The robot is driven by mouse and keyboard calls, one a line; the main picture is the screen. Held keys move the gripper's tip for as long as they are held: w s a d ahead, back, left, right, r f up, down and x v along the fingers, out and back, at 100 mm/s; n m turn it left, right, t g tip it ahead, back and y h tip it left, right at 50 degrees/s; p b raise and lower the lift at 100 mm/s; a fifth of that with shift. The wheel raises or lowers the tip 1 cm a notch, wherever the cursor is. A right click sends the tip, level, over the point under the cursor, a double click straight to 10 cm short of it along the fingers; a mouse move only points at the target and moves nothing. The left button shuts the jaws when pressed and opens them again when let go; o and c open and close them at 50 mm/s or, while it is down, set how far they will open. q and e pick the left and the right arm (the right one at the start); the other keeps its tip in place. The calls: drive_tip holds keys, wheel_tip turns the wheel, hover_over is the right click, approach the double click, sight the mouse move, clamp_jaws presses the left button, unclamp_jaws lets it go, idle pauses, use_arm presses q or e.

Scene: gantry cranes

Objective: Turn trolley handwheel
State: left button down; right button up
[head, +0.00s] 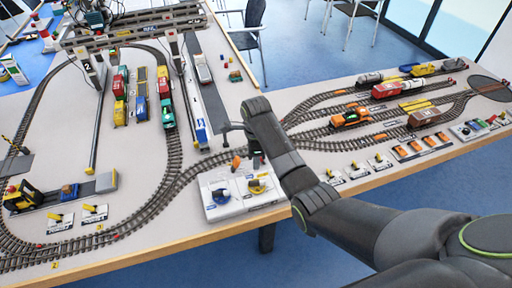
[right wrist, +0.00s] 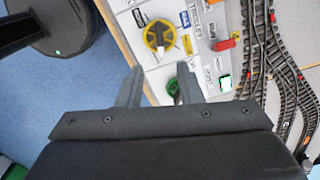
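A white control panel (head: 222,213) stands at the table's front edge. It bears a blue handwheel (head: 220,195) and a yellow handwheel (head: 257,187). The yellow handwheel, with a pale knob, also shows in the right wrist view (right wrist: 158,36), beyond my fingers. A green round part (right wrist: 173,88) shows beside the gap between the fingers, partly hidden. My right gripper (right wrist: 160,82) is open and empty, above the panel. In the head view its fingers are small and partly hidden by my arm. My left gripper is not in view.
Model railway tracks (head: 150,213) cover the table on both sides of the panel. A gantry crane (head: 135,35) spans trains at the back left. An orange locomotive (head: 350,117) stands on the right-hand tracks. Several small switch levers (head: 357,169) line the front edge.

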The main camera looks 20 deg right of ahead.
drive_tip(key=shift+r, duration=2.35)
